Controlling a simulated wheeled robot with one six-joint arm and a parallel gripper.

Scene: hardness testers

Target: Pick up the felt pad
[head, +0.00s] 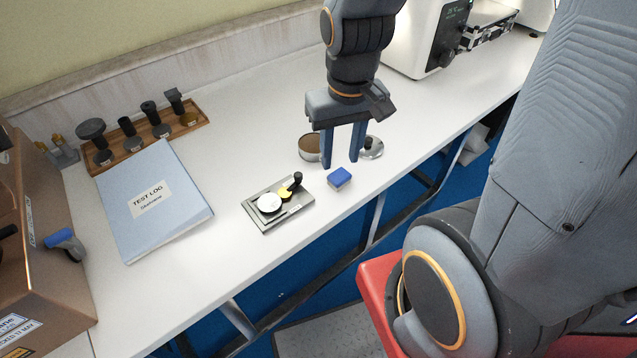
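A small block with a blue top (340,176) lies on the white bench near its front edge; it looks most like the felt pad, though I cannot be sure. My gripper (340,162) points down with its two blue fingers apart and nothing visible between them. Its fingertips show just behind and above the block in the picture. I cannot tell their exact height over it. The block appears free of the fingers.
A round brown-filled tin (309,147) and a silvery round piece (372,148) stand close beside the fingers. A metal plate with a dial (263,222) lies left of the block. A test log binder (153,198), wooden rack (187,127) and white machine (405,45) stand farther off.

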